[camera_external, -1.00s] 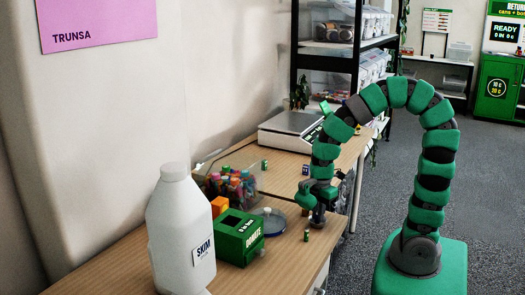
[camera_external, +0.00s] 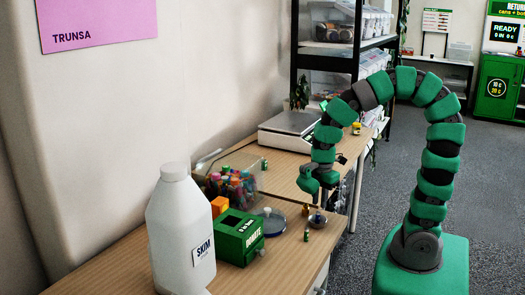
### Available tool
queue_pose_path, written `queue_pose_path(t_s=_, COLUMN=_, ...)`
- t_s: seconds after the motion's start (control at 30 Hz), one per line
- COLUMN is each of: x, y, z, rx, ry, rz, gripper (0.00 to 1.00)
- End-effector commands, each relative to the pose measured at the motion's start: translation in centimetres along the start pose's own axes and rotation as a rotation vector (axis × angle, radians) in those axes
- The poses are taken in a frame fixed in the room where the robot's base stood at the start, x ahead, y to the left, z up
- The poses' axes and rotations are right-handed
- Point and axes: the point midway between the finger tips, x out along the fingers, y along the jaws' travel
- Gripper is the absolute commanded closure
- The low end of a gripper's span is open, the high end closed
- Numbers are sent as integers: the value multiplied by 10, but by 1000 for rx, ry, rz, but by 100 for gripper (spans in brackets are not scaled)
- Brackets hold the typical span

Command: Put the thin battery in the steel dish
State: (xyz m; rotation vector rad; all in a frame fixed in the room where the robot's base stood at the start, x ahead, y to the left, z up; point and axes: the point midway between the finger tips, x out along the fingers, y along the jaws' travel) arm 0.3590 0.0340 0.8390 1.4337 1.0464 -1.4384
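A small metallic-looking dish (camera_external: 318,220), which looks like the steel dish, sits on the wooden counter near its right edge. Something small shows at its middle, too small to identify. A small dark green upright cylinder (camera_external: 306,236), battery-like, stands just in front of it. Another small green cylinder (camera_external: 265,164) stands farther back, near the scale. I cannot tell which is the thin battery. My gripper (camera_external: 318,184) is above and behind the dish, apart from it. Its fingers are small and partly hidden by my arm, so their opening and any held object are unclear.
A blue dish (camera_external: 269,226) lies left of the metallic dish, beside a green donation box (camera_external: 240,238). A white jug (camera_external: 180,235) stands at front left. A clear bin of colourful items (camera_external: 232,185) and a scale (camera_external: 290,130) are behind. Some counter behind the dishes is clear.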

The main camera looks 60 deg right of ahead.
Motion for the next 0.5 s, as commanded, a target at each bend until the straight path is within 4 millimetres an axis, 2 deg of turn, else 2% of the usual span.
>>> queue_pose_path(t_s=0.03, x=-15, y=2, z=-1, rx=0, ry=4, rz=6, gripper=79)
queue_pose_path(t_s=0.2, x=-44, y=1, z=-1, rx=1, ry=3, rz=3, gripper=79)
queue_pose_path(t_s=0.33, x=-59, y=1, z=-1, rx=0, ry=3, rz=4, gripper=79)
queue_pose_path(t_s=0.5, x=-68, y=0, z=0, rx=1, ry=2, rz=2, gripper=79)
